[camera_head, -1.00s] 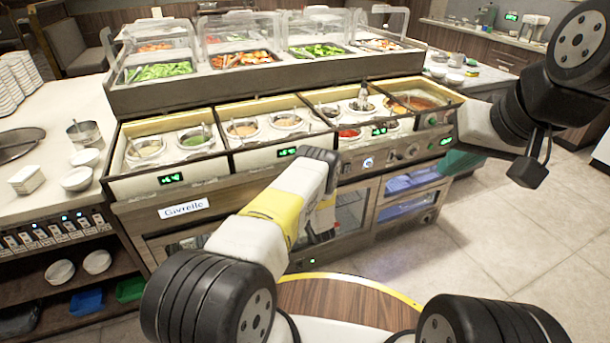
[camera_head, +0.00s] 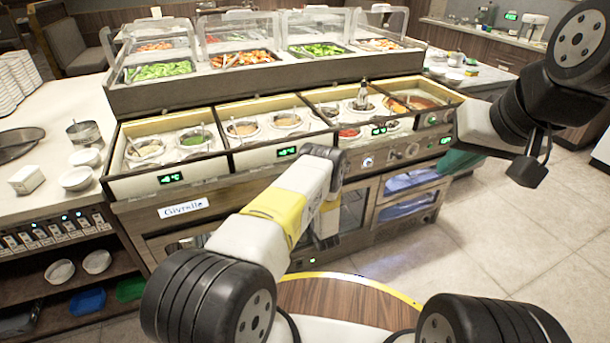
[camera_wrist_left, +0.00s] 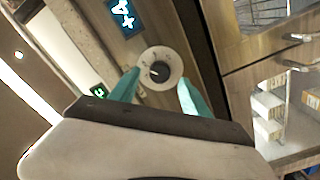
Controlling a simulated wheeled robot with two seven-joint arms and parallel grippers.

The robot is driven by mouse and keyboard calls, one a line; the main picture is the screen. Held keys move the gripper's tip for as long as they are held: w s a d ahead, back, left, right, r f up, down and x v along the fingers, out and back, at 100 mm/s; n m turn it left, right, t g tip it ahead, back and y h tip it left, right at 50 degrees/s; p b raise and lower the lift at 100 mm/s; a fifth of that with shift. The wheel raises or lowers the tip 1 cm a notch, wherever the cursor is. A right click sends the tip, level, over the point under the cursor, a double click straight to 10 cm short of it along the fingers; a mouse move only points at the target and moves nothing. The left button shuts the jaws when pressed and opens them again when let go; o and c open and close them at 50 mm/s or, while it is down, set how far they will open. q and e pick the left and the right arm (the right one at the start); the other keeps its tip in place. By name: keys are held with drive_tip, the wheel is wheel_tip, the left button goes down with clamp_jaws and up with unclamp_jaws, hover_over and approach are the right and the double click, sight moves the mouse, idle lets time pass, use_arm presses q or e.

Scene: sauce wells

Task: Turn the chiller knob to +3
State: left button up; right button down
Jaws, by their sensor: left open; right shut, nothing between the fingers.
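My left gripper (camera_wrist_left: 160,80) is open, with one teal finger on each side of the knob. I cannot tell whether the fingers touch it. A lit display (camera_wrist_left: 123,15) beside the knob seems to read +4, seen rotated. In the head view my left wrist hides the left gripper and this knob. My right gripper (camera_head: 462,162) is shut and empty, its teal fingers partly hidden by its own arm, at the counter's right end.
Another knob with a lit ring (camera_head: 367,162) and a dark knob (camera_head: 412,150) are on the panel to the right. Sauce wells (camera_head: 242,128) line the counter above. A glass-fronted cabinet (camera_head: 352,212) is below. Open tiled floor (camera_head: 500,250) lies at right.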

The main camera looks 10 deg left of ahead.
use_arm(q)
drive_tip(key=v, duration=0.4)
drive_tip(key=shift+s+d, duration=0.15)
drive_tip(key=shift+s, duration=0.05)
